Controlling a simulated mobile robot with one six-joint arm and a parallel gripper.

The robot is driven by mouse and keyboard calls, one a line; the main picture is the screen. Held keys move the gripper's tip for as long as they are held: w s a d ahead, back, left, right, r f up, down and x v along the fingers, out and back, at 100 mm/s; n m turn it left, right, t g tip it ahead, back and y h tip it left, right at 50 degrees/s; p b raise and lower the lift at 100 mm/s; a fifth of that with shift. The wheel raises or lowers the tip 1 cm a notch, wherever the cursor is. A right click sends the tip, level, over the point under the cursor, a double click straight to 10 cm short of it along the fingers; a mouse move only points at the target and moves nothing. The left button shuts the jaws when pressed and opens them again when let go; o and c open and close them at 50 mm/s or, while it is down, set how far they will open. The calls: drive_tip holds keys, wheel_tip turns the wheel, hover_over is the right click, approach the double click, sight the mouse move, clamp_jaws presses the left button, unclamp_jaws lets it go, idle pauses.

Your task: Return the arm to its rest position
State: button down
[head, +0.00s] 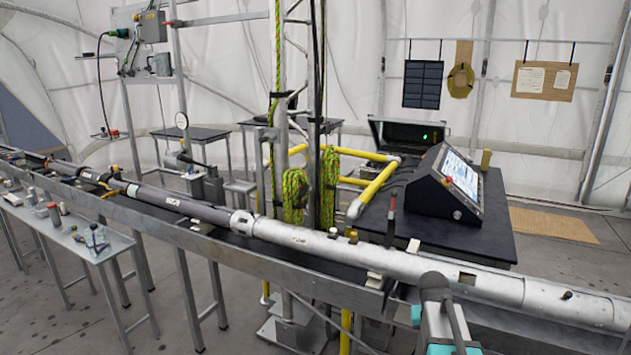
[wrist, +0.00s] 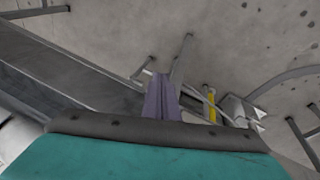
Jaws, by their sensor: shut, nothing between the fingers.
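My arm, a dark grey link (head: 436,292) with teal parts, rises from the bottom edge of the head view, right of centre. It stands in front of the long pipe assembly. My gripper (wrist: 161,96) shows in the wrist view as narrow purple-grey fingers beyond a dark bar and a teal body. The fingers are together with nothing between them. Below them are a grey metal beam and the concrete floor. The fingers cannot be made out in the head view.
A long silver and dark pipe (head: 330,243) lies along a metal rail (head: 215,245) across the scene. Behind stand a black table (head: 480,232) with a control console (head: 447,184), and a central mast with green ropes (head: 329,185). A side bench (head: 75,240) holds small parts at left.

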drive_tip(key=s+a+f+n+g+y, duration=0.1)
drive_tip(key=s+a+f+y, duration=0.1)
drive_tip(key=s+a+f, duration=0.65)
drive_tip(key=s+a+f+n+g+y, duration=0.15)
drive_tip(key=s+a+f, duration=0.35)
drive_tip(key=a+f, duration=0.5)
drive_tip(key=s+f+g, duration=0.2)
drive_tip(key=s+f, duration=0.6)
drive_tip(key=s, duration=0.4)
drive_tip(key=s+f+g, duration=0.3)
drive_tip(key=s+f, duration=0.5)
drive_tip(key=s, duration=0.5)
drive_tip(key=shift+f, duration=0.35)
